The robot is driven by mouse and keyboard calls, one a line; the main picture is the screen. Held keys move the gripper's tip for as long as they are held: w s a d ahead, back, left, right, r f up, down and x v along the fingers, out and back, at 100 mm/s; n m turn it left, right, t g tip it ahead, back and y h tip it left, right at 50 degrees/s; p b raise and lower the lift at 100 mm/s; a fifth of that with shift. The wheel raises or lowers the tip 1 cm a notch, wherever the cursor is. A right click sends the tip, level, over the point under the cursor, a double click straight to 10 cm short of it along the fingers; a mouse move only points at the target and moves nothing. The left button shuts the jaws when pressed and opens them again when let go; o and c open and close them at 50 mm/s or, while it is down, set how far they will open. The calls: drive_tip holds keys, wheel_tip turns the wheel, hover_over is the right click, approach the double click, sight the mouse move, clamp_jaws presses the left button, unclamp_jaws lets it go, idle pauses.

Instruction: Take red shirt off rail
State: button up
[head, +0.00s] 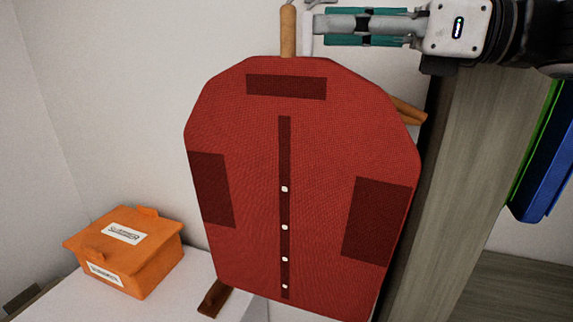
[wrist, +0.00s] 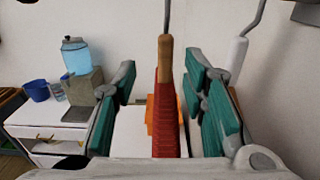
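The red shirt (head: 240,200) hangs upright with dark patches and white buttons. Its wooden hanger neck (head: 288,30) rises from its top. In the wrist view the shirt (wrist: 167,115) shows edge-on, with the neck (wrist: 165,60) and a thin metal hook (wrist: 167,15) above it. My gripper (head: 320,26) is open, right of the neck in the head view. In the wrist view the neck appears between the teal fingers of my gripper (wrist: 162,80), with gaps on both sides. In the head view it lies just beyond the fingertips. The rail is out of view.
A white hanger neck (wrist: 237,60) hangs close to my right finger. A wooden panel (head: 440,190) stands right of the shirt, with blue (head: 545,165) and green items beyond. An orange box (head: 130,250) sits on a white surface (head: 185,300) at lower left. A blue dispenser (wrist: 75,56) stands farther back.

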sight(295, 27)
drive_tip(key=shift+w+p+x, duration=0.15)
drive_tip(key=shift+p+x, duration=0.35)
drive_tip(key=shift+x, duration=1.25)
drive_tip(key=shift+w+p+x, duration=0.15)
drive_tip(key=shift+p+x, duration=0.35)
drive_tip(key=shift+x, duration=1.25)
drive_tip(key=shift+d+f, duration=0.1)
clamp_jaws()
